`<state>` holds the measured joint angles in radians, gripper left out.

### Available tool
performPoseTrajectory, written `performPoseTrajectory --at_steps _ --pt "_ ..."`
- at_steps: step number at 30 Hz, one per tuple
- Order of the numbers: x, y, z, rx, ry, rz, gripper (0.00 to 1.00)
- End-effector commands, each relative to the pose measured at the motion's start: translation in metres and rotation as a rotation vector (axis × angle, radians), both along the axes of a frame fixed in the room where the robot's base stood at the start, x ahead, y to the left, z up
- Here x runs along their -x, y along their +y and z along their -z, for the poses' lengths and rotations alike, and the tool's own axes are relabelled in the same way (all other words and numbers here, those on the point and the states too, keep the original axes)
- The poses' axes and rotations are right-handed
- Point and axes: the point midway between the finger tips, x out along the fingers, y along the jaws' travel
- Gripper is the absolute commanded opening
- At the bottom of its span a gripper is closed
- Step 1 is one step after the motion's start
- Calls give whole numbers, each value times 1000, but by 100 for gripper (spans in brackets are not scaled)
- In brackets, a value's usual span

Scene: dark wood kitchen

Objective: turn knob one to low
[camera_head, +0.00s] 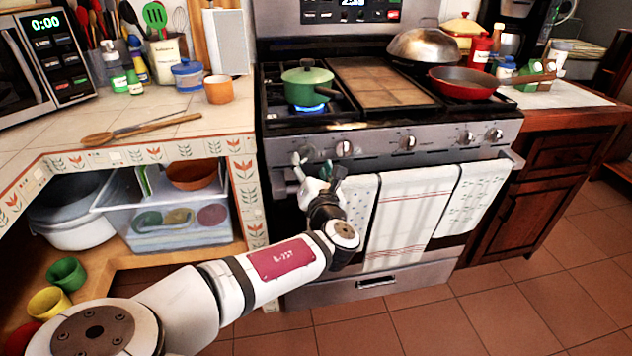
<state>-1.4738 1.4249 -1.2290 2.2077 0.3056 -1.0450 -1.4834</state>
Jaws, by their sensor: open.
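The stove (385,135) has a row of silver knobs along its front panel. The leftmost knob (307,152) is just beyond my gripper and partly hard to make out; its exact angle cannot be read. A second knob (344,149) sits just right of it. My gripper (317,168) is open in front of the panel's left end, its fingers spread just below and in front of the leftmost knob. I cannot tell whether a finger touches the knob. A green lidded pot (307,84) stands on the front left burner, with a blue flame (309,108) showing under it.
The oven handle (400,168) runs below the knobs, close to my gripper, with towels (405,215) hanging from it. A red pan (464,84) and a domed metal lid (424,46) are on the right burners. The tiled counter (150,150) is at left.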

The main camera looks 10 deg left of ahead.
Motion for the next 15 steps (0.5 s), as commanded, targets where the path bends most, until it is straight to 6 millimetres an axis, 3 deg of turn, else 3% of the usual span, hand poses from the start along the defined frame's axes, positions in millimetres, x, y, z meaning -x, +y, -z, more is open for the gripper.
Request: performPoseTrajectory --at_steps 6,15 --pt "43 -12 0 0 1 0 58" --pt "71 -20 0 0 0 -1 58"
